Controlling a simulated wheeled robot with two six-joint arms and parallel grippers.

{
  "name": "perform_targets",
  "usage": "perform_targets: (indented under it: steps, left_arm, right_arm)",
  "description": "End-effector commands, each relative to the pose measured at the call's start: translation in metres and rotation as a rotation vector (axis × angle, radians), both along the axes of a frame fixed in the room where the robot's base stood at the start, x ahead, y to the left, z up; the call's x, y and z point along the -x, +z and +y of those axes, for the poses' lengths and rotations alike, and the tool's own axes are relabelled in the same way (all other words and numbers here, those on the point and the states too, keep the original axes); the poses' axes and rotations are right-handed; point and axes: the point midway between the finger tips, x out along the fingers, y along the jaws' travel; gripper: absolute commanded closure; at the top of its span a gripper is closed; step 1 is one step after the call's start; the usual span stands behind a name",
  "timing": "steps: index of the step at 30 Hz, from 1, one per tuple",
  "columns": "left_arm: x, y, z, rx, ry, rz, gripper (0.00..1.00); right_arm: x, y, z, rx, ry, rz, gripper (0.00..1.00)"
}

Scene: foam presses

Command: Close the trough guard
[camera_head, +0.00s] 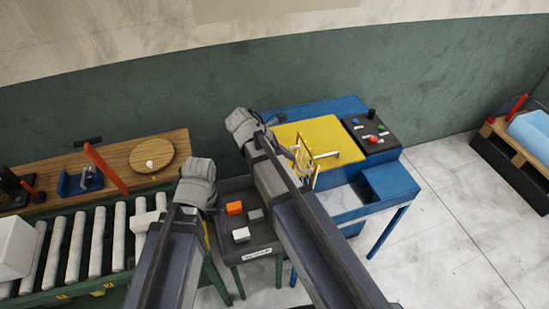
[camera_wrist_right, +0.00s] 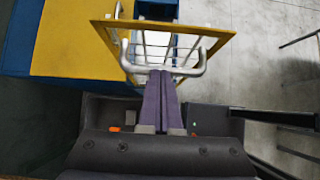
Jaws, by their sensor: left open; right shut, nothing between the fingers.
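The trough guard is a yellow frame with metal bars (camera_head: 305,168) on the blue press (camera_head: 388,182). It stands raised, nearly edge-on in the head view. In the right wrist view the guard (camera_wrist_right: 215,45) shows its bars and a grey handle (camera_wrist_right: 197,70) on the near side. My right gripper (camera_wrist_right: 161,75) is shut and empty, its fingertips close to the handle bar; I cannot tell if they touch. In the head view my right gripper (camera_head: 288,152) is beside the guard, on its left.
The press has a yellow top (camera_head: 322,135) and a black control box (camera_head: 370,133) with buttons. A dark tray table (camera_head: 262,238) holds small orange, grey and white blocks. A roller conveyor (camera_head: 95,240) is at left.

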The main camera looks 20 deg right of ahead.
Motion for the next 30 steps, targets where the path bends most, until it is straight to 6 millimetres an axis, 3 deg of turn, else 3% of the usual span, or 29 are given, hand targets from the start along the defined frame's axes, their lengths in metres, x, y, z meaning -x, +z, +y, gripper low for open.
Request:
perform_targets:
  steps: [3, 11, 20, 24, 30]
  left_arm:
    - [0.0, 0.004, 0.0, 0.0, -0.001, 0.0, 0.02]
    - [0.0, 0.011, 0.0, 0.0, -0.001, 0.001, 0.02]
    - [0.0, 0.009, 0.0, 0.0, -0.001, 0.001, 0.02]
    - [0.0, -0.004, 0.0, 0.0, 0.0, 0.0, 0.02]
    - [0.0, -0.038, 0.0, 0.0, 0.003, -0.001, 0.02]
  right_arm:
    - [0.0, 0.004, -0.041, 0.0, -0.007, -0.002, 1.0]
    - [-0.004, -0.001, -0.122, -0.1, -0.01, 0.005, 1.0]
    - [-0.009, -0.03, -0.199, -0.387, -0.016, 0.018, 1.0]
    - [-0.011, -0.05, -0.231, -0.555, -0.01, 0.018, 1.0]
    - [-0.012, -0.086, -0.274, -0.652, -0.003, 0.019, 1.0]
